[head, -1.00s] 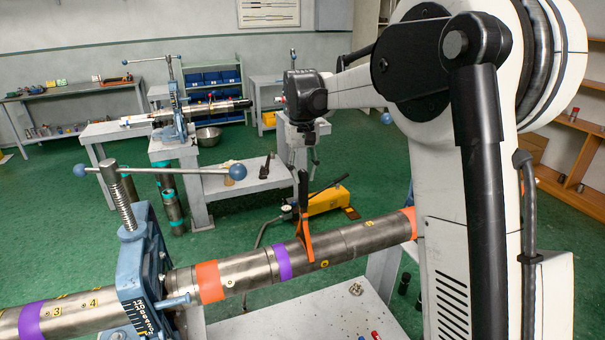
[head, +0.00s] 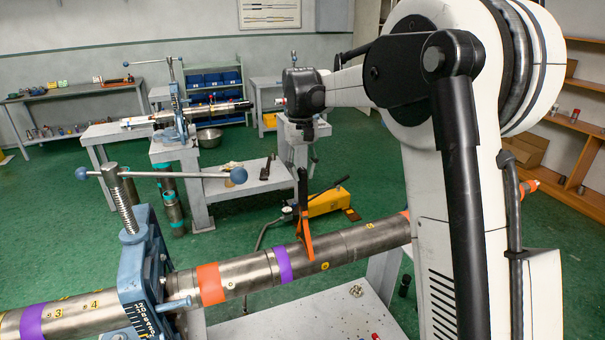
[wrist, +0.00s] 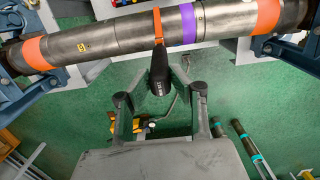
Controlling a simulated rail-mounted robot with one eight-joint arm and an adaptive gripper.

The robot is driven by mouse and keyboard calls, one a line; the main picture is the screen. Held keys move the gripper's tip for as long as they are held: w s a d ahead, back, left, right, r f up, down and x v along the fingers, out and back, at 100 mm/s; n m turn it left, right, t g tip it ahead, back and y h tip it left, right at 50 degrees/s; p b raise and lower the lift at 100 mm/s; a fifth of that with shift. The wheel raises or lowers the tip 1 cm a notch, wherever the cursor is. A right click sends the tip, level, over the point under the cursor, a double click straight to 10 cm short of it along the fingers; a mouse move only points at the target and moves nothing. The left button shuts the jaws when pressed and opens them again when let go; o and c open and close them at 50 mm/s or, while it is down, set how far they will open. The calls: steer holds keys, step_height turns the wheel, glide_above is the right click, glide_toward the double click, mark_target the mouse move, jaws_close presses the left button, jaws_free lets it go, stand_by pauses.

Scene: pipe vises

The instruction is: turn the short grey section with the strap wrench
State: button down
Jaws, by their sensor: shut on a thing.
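A long grey pipe string (head: 375,238) runs through a blue pipe vise (head: 150,265) in the head view and across the top of the wrist view (wrist: 110,37). The strap wrench has an orange strap (head: 306,242) and a dark handle (head: 303,190). The strap sits around the grey section (head: 328,252) beside the purple band, and it also shows in the wrist view (wrist: 157,24). The handle stands about upright above the pipe. My gripper (wrist: 160,76) is shut on the handle (wrist: 159,84), with a finger on each side. In the head view the fingertips are small and hard to make out.
A pale bench top (head: 310,315) lies below the pipe with small loose parts. A yellow pump (head: 325,203) stands on the green floor behind. Another vise bench (head: 180,150) with a pipe is farther back. My arm hides the pipe's right part.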

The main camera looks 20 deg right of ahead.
steer(key=shift+w+r+p, duration=0.15)
steer(key=shift+r+p, duration=0.7)
steer(key=shift+r, duration=1)
steer(key=shift+w+r+p, duration=0.1)
steer(key=shift+r+p, duration=0.65)
steer(key=shift+r, duration=0.5)
steer(key=shift+f, duration=0.15)
steer(key=shift+f+b, duration=0.1)
steer(key=shift+b, duration=0.25)
steer(key=shift+f+b, duration=1.15)
steer(key=shift+f, duration=0.75)
steer(key=shift+s+f+b, duration=0.2)
steer(key=shift+f+b, duration=0.4)
steer(key=shift+f, duration=0.3)
steer(key=shift+f+b, duration=0.4)
steer(key=shift+f, duration=0.25)
